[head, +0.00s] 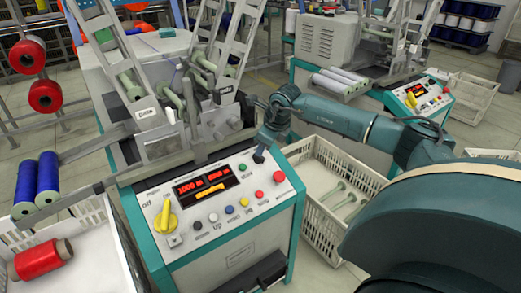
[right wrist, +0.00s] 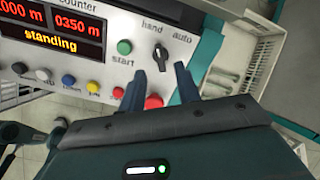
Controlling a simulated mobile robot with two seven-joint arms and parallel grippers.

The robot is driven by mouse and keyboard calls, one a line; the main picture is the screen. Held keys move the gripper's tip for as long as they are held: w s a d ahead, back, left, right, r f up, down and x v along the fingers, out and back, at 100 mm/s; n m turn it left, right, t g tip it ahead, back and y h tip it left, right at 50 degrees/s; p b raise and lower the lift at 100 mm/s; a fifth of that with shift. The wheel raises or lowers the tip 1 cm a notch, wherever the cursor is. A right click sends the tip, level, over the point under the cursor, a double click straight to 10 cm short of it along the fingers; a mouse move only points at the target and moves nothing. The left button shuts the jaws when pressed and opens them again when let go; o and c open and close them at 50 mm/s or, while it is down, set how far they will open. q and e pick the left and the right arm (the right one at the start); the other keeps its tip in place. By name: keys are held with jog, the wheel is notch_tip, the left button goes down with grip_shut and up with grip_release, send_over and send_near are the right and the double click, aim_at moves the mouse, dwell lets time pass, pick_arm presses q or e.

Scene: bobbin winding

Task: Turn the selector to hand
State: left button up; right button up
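The selector (right wrist: 160,55) is a small black knob on the light control panel (right wrist: 105,42), with "hand" printed at its upper left and "auto" at its upper right. Its exact pointing is hard to read, but it looks close to upright. My right gripper (right wrist: 160,69) is open, with its two dark fingertips just below the selector in the right wrist view, one to each side. I see nothing held between them. In the head view my right gripper (head: 259,154) is over the panel's upper right part and hides the selector. My left gripper is in neither view.
A green button (right wrist: 124,47) is left of the selector and a red button (right wrist: 153,102) is below it. A big yellow knob (head: 166,217) and a lit display (head: 206,186) are on the panel. A white crate (head: 325,170) stands to the right.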

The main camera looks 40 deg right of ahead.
jog(key=v, duration=0.8)
jog(key=shift+p, duration=0.35)
